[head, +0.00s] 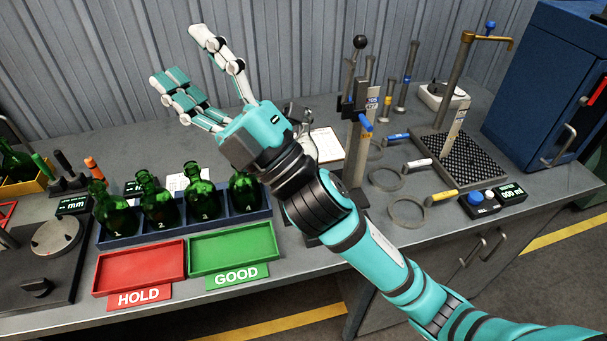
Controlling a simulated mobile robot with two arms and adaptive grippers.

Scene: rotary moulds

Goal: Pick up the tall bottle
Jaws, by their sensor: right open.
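Several green glass bottles stand upright in a blue rack (156,236) with numbered places: bottle 1 (117,214), bottle 2 (158,205), bottle 3 (201,200) and bottle 4 (244,196). I cannot tell which is the tall one; they look alike in height. The top of bottle 4 is hidden behind my right gripper. My right gripper (178,62) is open and empty, raised above and behind the rack, fingers pointing to the upper left. My left gripper is not in view.
A red HOLD tray (140,285) and a green GOOD tray (234,264) lie empty before the rack. Another green bottle (14,160) stands in a yellow crate at far left. A gauge stand (361,140), rings and a blue cabinet (545,75) fill the right.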

